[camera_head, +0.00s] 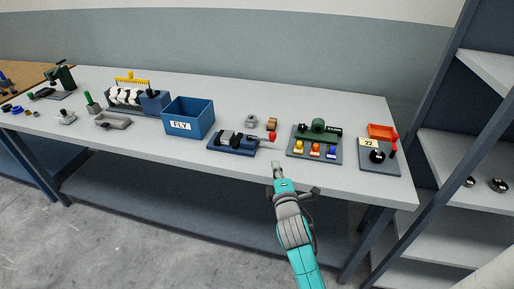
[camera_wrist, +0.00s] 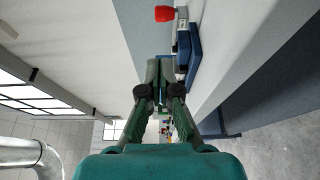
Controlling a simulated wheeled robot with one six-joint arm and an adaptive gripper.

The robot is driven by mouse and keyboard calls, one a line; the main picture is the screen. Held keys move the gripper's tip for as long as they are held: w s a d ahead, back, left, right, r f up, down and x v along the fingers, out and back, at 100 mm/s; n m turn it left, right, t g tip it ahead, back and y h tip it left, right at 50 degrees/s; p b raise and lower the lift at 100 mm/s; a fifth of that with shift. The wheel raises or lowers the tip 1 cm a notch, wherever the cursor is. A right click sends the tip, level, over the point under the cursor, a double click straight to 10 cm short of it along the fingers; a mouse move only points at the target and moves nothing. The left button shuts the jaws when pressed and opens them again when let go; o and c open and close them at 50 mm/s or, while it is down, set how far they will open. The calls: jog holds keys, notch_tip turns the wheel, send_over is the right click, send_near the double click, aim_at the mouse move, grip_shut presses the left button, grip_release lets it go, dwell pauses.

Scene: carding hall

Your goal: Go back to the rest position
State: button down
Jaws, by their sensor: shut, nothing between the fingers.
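My gripper (camera_head: 276,165) is at the end of the teal and grey arm, near the front edge of the long grey workbench (camera_head: 345,179). In the wrist view my gripper (camera_wrist: 160,64) is shut, with its dark green fingers together and nothing between them. A blue device with a red knob (camera_head: 233,143) stands on the bench just left of and behind the gripper. The red knob also shows at the top of the wrist view (camera_wrist: 165,14). I cannot tell the gripper's exact height over the bench edge.
A blue bin marked FLY (camera_head: 188,118) stands left of the device. A board with coloured knobs (camera_head: 315,147) and a plate marked 22 (camera_head: 379,156) are to the right. A shelf rack (camera_head: 470,150) stands at the far right. The floor in front (camera_head: 130,240) is clear.

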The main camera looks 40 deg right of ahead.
jog(key=shift+s, duration=0.1)
jog(key=s+a+f+m+y, duration=0.25)
jog(key=s+a+f, duration=0.25)
jog(key=s+a, duration=0.35)
jog(key=s+a+f+m+y, duration=0.25)
jog(key=s+a+f, duration=0.35)
jog(key=s, duration=0.4)
jog(key=s+a+r+m+y, duration=0.2)
jog(key=s+a+m, duration=0.1)
jog(key=s, duration=0.7)
jog(key=s+a+r+m+y, duration=0.2)
jog(key=s+a+r+m, duration=0.1)
jog(key=s, duration=0.8)
jog(key=shift+s+a+m+g, duration=0.25)
jog(key=shift+a+m+g, duration=0.2)
jog(key=shift+a, duration=0.75)
